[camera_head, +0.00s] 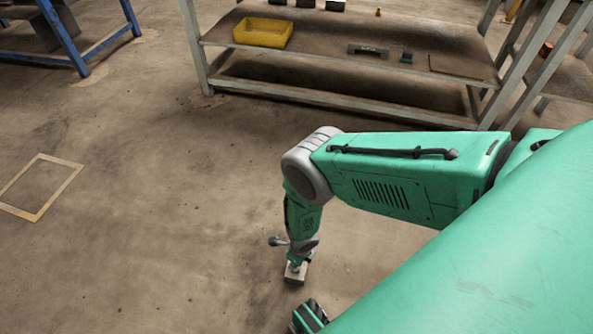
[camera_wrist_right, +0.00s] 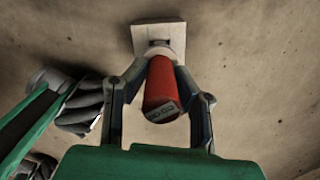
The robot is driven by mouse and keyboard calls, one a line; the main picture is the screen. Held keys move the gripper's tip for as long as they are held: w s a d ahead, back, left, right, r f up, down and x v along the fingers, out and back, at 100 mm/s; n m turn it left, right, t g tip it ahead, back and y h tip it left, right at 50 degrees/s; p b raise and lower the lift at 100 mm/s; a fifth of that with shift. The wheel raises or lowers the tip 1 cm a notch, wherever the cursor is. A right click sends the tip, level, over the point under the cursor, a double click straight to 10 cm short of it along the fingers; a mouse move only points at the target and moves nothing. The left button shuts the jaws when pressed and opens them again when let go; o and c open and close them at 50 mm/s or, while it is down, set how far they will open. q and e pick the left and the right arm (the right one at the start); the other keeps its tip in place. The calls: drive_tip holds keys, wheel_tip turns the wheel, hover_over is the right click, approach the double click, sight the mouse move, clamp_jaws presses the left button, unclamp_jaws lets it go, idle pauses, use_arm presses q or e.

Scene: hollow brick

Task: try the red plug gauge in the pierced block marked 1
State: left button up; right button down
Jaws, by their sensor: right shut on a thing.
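The red plug gauge (camera_wrist_right: 162,86) is held between the two fingers of my right gripper (camera_wrist_right: 157,75), which is shut on it. Its marked grey end faces the wrist camera, and its far end points at the pale pierced block (camera_wrist_right: 174,32). The gauge's narrow far end lines up with the hole; I cannot tell whether it is inside or just above. In the head view my right gripper (camera_head: 298,256) is right over the block (camera_head: 296,273), low near the floor. The block's mark cannot be read. My left gripper is not in view.
A metal shelf unit (camera_head: 340,97) stands at the back with a yellow bin (camera_head: 263,32) and small items. A blue-framed bench (camera_head: 66,40) is at the back left. A taped rectangle (camera_head: 42,187) marks the floor at left. The floor left of the arm is clear.

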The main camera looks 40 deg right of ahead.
drive_tip(key=shift+r+p, duration=2.3)
drive_tip(key=shift+r, duration=0.35)
